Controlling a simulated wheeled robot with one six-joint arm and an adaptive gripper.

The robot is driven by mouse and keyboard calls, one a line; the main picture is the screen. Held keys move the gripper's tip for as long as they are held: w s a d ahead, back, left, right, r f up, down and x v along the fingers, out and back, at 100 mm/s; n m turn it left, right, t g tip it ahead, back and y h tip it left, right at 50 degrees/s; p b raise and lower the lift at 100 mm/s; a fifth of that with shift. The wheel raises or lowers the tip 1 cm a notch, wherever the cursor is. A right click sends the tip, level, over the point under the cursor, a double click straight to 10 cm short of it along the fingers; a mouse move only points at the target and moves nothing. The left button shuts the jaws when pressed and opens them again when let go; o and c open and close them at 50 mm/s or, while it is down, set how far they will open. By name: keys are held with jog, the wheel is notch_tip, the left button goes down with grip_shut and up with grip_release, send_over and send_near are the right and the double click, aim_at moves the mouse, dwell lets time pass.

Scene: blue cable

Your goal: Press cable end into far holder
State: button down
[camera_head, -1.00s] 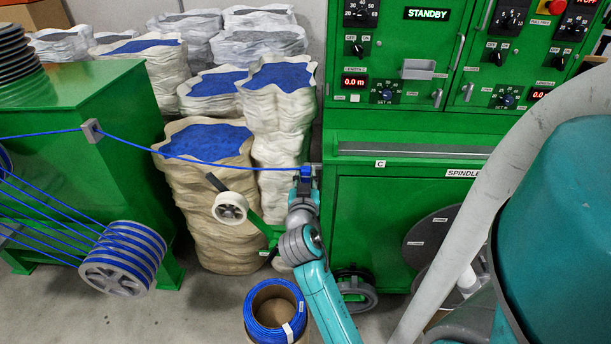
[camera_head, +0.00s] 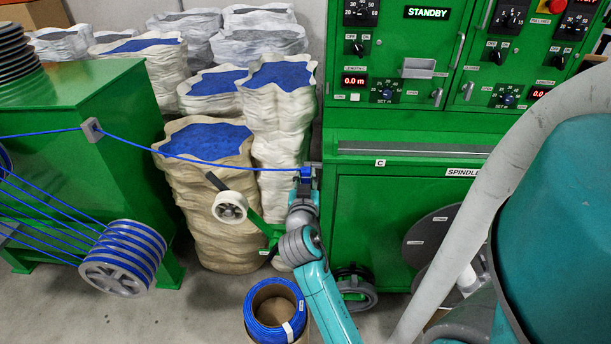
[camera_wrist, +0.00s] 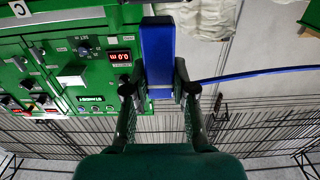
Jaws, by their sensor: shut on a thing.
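The blue cable (camera_head: 218,163) runs from a small grey guide (camera_head: 91,131) on the left green machine across to my gripper (camera_head: 305,177), sagging slightly. In the wrist view my gripper (camera_wrist: 160,95) is shut on a blue block-like piece (camera_wrist: 158,55), and the cable (camera_wrist: 250,75) leaves to the right from beside it. In the head view the blue piece sits at the left edge of the right green machine (camera_head: 400,145), near a small grey bracket (camera_head: 317,166). That bracket may be the far holder. I cannot tell whether the cable end is seated in it.
A white roller on a green arm (camera_head: 229,207) stands just left of my arm. A blue cable coil (camera_head: 275,310) lies on the floor below. Tall sacks with blue tops (camera_head: 205,142) stand behind the cable. A large striped spool (camera_head: 124,258) is at the left.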

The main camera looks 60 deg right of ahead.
jog(key=shift+f, duration=1.85)
dwell(1.2)
jog(key=c, duration=0.9)
grip_release()
jog(key=shift+v, duration=4)
